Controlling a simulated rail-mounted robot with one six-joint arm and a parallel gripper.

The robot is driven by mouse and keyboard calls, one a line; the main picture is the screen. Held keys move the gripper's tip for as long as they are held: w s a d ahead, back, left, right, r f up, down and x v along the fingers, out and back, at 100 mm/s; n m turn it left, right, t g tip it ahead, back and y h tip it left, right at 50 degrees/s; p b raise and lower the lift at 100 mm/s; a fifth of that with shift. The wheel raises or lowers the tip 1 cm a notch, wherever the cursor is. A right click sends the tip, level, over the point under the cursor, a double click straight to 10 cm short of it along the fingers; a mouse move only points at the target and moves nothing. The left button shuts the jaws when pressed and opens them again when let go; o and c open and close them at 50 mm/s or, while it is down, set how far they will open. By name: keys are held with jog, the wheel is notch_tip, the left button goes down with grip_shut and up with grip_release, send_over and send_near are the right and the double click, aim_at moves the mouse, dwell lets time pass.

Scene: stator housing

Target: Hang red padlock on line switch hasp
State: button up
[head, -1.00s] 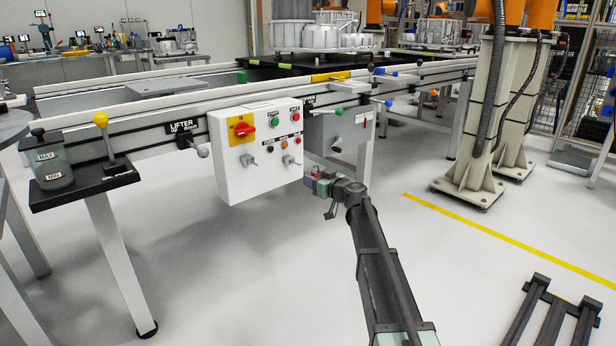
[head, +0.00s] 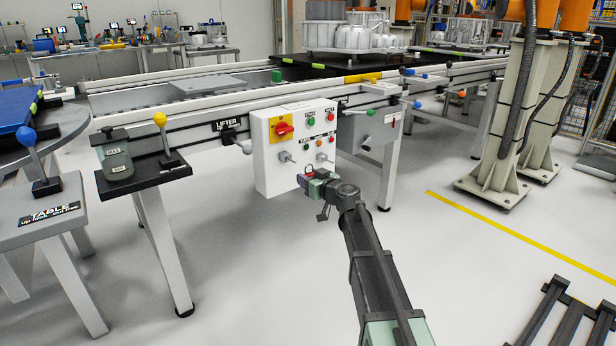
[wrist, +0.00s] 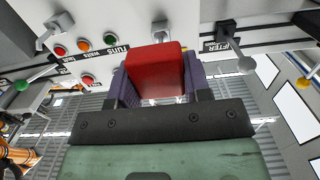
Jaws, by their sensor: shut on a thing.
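My gripper (head: 305,183) is shut on the red padlock (wrist: 156,72), which sits between its purple jaws in the wrist view. In the head view the padlock is a tiny red spot at the gripper's tip, in front of the lower right of the white control box (head: 268,171). The padlock's shackle is not clearly visible. The line switch is a red rotary knob (head: 281,130) on a yellow plate (head: 277,121), at the upper left of the box. My gripper is below and to the right of it. The hasp itself is too small to make out.
The box also carries several buttons and toggles (head: 285,157). The lifter lever (head: 235,148) is on the left. A dark shelf (head: 140,183) holds a jar and yellow-knobbed lever.

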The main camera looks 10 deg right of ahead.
jog(key=shift+d, duration=0.15)
jog(key=shift+w, duration=0.25)
jog(key=shift+w+f, duration=0.1)
jog(key=shift+w, duration=0.1)
jog(key=x, duration=0.3)
jog(key=b+x, duration=0.1)
jog(key=x, duration=0.2)
jog(key=f+x, duration=0.1)
jog(key=x, duration=0.2)
dwell(0.4)
jog(key=shift+r, duration=0.1)
dwell(0.3)
jog(key=o, duration=1.1)
jog(key=shift+c, duration=0.2)
jog(key=shift+s, duration=0.2)
